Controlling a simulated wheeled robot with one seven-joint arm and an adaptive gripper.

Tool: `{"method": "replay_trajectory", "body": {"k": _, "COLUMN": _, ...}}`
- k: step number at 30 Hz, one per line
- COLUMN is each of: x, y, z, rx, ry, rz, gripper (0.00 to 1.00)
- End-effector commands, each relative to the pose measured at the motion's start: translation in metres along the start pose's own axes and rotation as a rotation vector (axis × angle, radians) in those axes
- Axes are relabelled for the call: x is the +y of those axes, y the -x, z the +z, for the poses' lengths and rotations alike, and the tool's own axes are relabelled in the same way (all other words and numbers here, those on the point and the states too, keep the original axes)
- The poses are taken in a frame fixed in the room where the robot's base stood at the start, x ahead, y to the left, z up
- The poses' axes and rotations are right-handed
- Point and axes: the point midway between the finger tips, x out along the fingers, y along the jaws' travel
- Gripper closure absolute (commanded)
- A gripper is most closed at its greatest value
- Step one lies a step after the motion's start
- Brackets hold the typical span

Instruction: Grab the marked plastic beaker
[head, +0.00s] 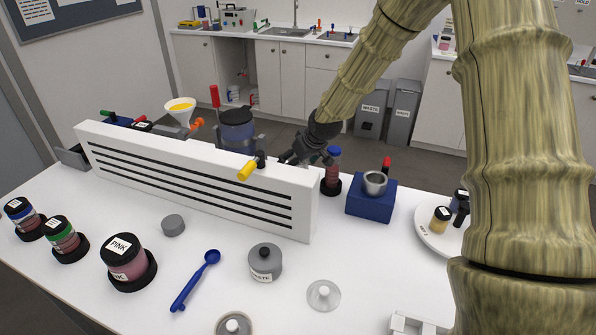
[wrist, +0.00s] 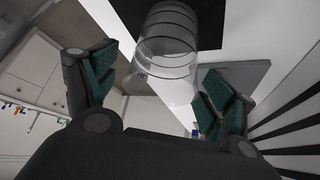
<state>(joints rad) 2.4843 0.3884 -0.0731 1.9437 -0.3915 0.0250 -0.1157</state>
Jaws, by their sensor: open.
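A clear plastic beaker (wrist: 168,45) with ring lines and a small dark mark shows in the wrist view. It is against a black square surface, ahead of and between my fingertips. My gripper (wrist: 158,88) is open with teal pads apart on both sides; I see no contact with the beaker. In the head view my gripper (head: 291,157) is behind the right part of the white slotted panel, which partly hides it. A bluish see-through vessel (head: 237,130) stands behind the panel to its left; I cannot tell whether it is that beaker.
The white slotted panel (head: 190,185) stands close to my gripper. A yellow handle (head: 246,171) sticks out over it. A funnel (head: 181,108) is behind its left part. A dark red jar (head: 332,178) and a blue block with a metal cup (head: 371,197) are to the right.

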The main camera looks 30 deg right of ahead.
Motion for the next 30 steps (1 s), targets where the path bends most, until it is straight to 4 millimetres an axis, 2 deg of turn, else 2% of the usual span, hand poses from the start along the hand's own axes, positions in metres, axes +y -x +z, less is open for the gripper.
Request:
{"method": "replay_trajectory", "body": {"k": 9, "x": 0.000, "y": -0.026, "z": 0.000, "rx": 0.000, "ry": 0.000, "rz": 0.000, "gripper": 0.16}}
{"method": "replay_trajectory", "body": {"k": 19, "x": 0.000, "y": -0.029, "z": 0.000, "rx": 0.000, "ry": 0.000, "rz": 0.000, "gripper": 0.16}}
{"method": "replay_trajectory", "body": {"k": 27, "x": 0.000, "y": -0.029, "z": 0.000, "rx": 0.000, "ry": 0.000, "rz": 0.000, "gripper": 0.61}}
{"method": "replay_trajectory", "body": {"k": 30, "x": 0.000, "y": -0.029, "z": 0.000, "rx": 0.000, "ry": 0.000, "rz": 0.000, "gripper": 0.61}}
